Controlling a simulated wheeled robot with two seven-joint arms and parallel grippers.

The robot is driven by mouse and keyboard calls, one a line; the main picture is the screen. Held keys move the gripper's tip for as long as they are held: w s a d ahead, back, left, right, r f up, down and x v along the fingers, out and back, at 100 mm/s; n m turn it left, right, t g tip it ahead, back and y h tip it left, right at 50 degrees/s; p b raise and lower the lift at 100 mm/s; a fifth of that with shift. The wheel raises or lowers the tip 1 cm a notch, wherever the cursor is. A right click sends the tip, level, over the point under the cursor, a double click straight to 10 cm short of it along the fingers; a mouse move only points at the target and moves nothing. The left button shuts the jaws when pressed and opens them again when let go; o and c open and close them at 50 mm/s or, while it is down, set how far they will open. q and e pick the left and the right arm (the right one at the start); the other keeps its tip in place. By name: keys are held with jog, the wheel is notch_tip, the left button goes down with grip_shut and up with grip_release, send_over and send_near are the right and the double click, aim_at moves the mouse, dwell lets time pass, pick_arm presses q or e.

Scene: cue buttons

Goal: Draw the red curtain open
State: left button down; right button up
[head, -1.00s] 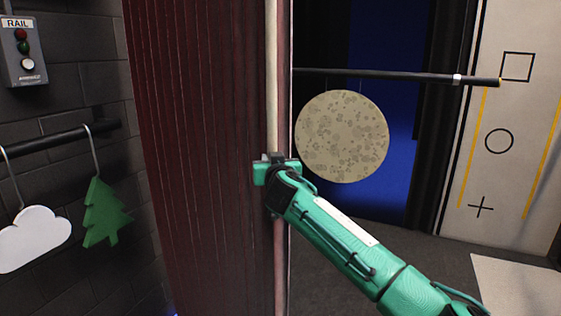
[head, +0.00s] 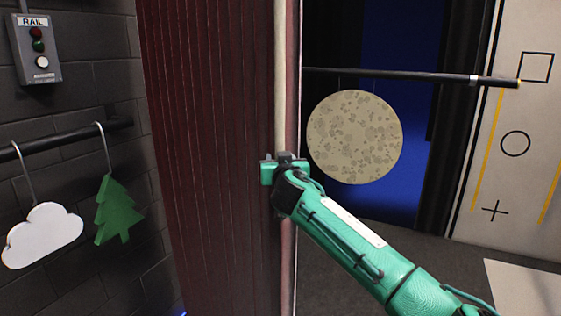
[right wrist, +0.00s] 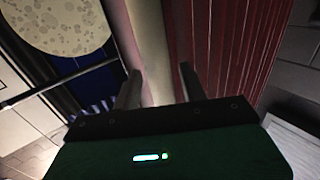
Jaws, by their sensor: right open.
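The red curtain (head: 215,150) hangs in tall folds left of the middle in the head view, with a pale vertical edge strip (head: 280,70) along its right side. In the right wrist view the curtain (right wrist: 232,45) is at the upper right and the pale strip (right wrist: 155,50) runs down the middle. My right gripper (head: 284,160) is at this edge. In the wrist view its two fingers (right wrist: 160,88) are open, one on each side of the strip. I cannot tell whether they touch it. My left gripper is not in view.
A round speckled moon disc (head: 354,137) hangs right of the curtain under a dark horizontal bar (head: 410,74). At left are a RAIL button box (head: 38,50), a white cloud (head: 42,236) and a green tree (head: 118,212) on hooks. A marked panel (head: 520,120) stands at right.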

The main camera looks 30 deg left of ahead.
jog(key=shift+s+d+f, duration=0.1)
jog(key=shift+s+d, duration=0.2)
jog(key=shift+s, duration=0.15)
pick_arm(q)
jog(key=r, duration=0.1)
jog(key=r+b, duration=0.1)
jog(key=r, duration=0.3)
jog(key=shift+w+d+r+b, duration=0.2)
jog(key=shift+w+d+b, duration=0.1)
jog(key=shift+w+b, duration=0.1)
pick_arm(e)
jog(key=v, duration=1.2)
jog(key=shift+s+d, duration=0.2)
jog(key=shift+s, duration=0.1)
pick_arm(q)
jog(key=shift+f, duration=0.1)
